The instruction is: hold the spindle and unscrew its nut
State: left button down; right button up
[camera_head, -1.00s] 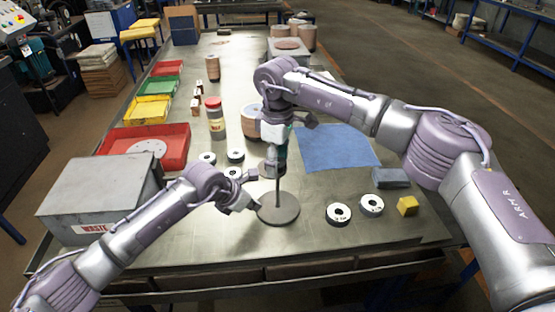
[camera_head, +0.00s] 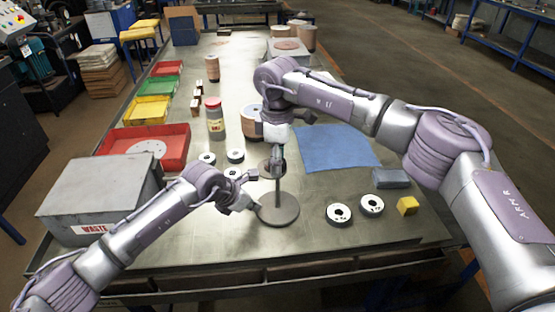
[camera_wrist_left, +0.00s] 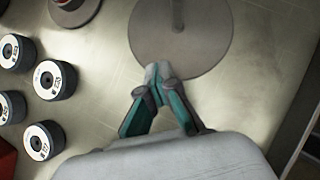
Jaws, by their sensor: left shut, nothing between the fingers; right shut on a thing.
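My right gripper (camera_head: 277,158) comes down from above and is shut at the spindle's top; the nut is hidden there by the fingers. My left gripper (camera_head: 256,206) is shut and empty, low beside the rod. In the left wrist view its closed fingertips (camera_wrist_left: 158,72) overlap the edge of the base (camera_wrist_left: 190,45), apart from the rod (camera_wrist_left: 177,14).
White-faced flap discs lie right of the base (camera_head: 339,214) and behind my left gripper (camera_head: 235,156). A blue cloth (camera_head: 335,148), grey-blue block (camera_head: 390,178) and yellow block (camera_head: 407,206) lie right. A grey waste box (camera_head: 95,190) and red tray (camera_head: 180,150) stand left.

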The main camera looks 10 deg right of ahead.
jog(key=n, duration=0.3)
jog(key=shift+n, duration=0.3)
jog(key=n, duration=1.1)
jog(key=shift+n, duration=0.3)
jog(key=n, duration=1)
jog(key=shift+n, duration=0.3)
jog(key=shift+f, duration=0.1)
jog(key=o, duration=0.8)
jog(key=shift+o, duration=0.2)
